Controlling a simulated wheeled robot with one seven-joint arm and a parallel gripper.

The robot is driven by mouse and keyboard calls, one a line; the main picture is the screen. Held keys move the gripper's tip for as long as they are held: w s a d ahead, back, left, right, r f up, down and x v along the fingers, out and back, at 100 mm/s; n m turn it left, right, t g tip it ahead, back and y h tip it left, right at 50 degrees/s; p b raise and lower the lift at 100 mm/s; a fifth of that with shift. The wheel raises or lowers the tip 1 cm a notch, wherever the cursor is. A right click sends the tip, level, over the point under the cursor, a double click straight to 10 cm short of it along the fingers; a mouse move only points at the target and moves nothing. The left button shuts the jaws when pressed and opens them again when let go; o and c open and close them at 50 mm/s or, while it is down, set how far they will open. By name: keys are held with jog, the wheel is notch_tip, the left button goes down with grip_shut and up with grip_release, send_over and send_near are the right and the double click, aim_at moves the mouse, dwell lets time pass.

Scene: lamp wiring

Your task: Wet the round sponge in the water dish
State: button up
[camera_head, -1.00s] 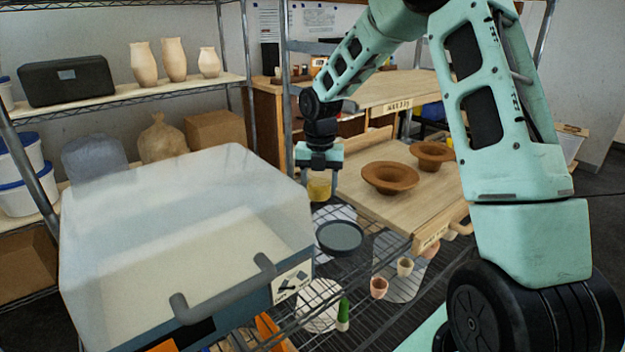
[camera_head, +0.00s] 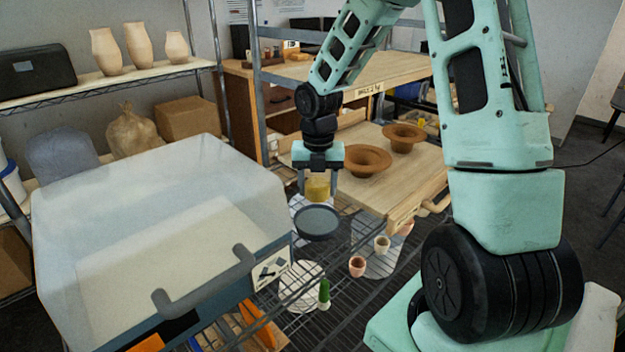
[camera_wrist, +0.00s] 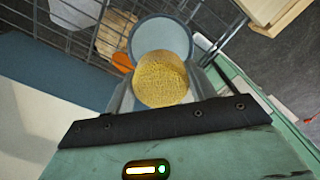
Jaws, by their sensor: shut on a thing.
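The round yellow sponge (camera_head: 317,187) is held between the fingers of my gripper (camera_head: 318,190). In the wrist view the sponge (camera_wrist: 161,79) sits between the two grey fingers, its round face towards the camera. The water dish (camera_head: 318,222) is a round grey dish with a dark rim, on the wire shelf. In the head view the sponge is just above and behind the dish's far rim. In the wrist view the dish (camera_wrist: 160,38) shows beyond the sponge, which hides its near part. I cannot tell whether sponge and dish touch.
A large box with a translucent cover (camera_head: 150,220) stands left of the dish. A wooden board with brown flared bowls (camera_head: 367,160) is at the right. Small cups (camera_head: 357,266) and a green-and-white bottle (camera_head: 324,293) stand on the wire shelf in front.

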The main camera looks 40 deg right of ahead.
aim_at(317, 222)
jog(key=shift+f, duration=0.15)
dwell(0.4)
jog(key=shift+f+b, duration=1.6)
jog(key=shift+f, duration=1.9)
jog(key=shift+f, duration=0.45)
jog(key=shift+f, duration=0.15)
dwell(0.5)
